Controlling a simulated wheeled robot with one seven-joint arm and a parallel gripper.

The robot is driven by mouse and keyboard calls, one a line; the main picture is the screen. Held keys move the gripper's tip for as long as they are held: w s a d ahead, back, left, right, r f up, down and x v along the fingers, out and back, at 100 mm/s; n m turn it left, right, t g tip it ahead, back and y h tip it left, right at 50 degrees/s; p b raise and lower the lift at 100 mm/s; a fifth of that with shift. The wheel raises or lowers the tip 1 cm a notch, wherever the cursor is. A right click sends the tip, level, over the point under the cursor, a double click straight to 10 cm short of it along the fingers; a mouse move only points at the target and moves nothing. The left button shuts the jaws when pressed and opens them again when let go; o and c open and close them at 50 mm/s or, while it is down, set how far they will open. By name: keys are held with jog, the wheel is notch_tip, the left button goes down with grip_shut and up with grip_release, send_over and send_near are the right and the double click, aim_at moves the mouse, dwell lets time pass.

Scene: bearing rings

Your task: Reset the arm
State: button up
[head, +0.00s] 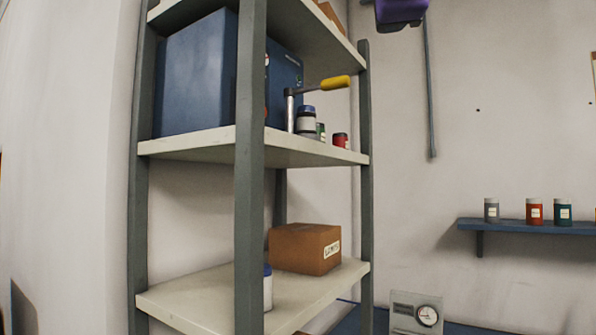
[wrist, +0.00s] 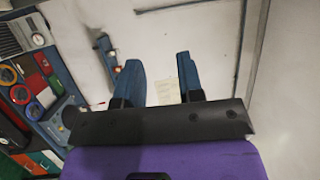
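My gripper (wrist: 157,60) shows in the wrist view with its two blue fingers spread apart. The gap between them is empty, and only pale wall and a small pale paper-like patch show behind it. The purple body of my wrist fills the bottom of that view. In the head view a purple part of my arm (head: 400,12) shows at the top edge, right of the shelving; the fingers are not visible there.
A grey shelving rack (head: 250,180) holds a blue case (head: 195,80), a yellow-handled crank (head: 335,83) and a cardboard box (head: 305,248). A blue wall shelf (head: 525,226) carries several small jars. A gauge box (head: 416,313) stands below. Bare wall lies between.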

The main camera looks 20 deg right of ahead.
jog(key=shift+w, duration=0.1)
jog(key=w+a+f+n+y, duration=0.1)
jog(key=w+f+n+y, duration=0.2)
jog(key=f+n+y, duration=0.45)
jog(key=w+a+f+n+y, duration=0.2)
jog(key=f+n+y, duration=0.3)
jog(key=f+n, duration=0.6)
jog(key=s+d+f+n+g+h, duration=0.1)
jog(key=s+d+f+g, duration=0.2)
jog(key=f, duration=0.6)
jog(key=s+d+f+n+g+h, duration=0.1)
jog(key=s+d+f+g, duration=0.2)
jog(key=f, duration=0.6)
jog(key=s+d+f+n+g+h, duration=0.2)
jog(key=s+d+f+g, duration=0.2)
jog(key=f, duration=0.5)
jog(key=shift+s+f+g, duration=0.2)
jog(key=shift+s+g, duration=0.3)
jog(key=shift+g, duration=0.7)
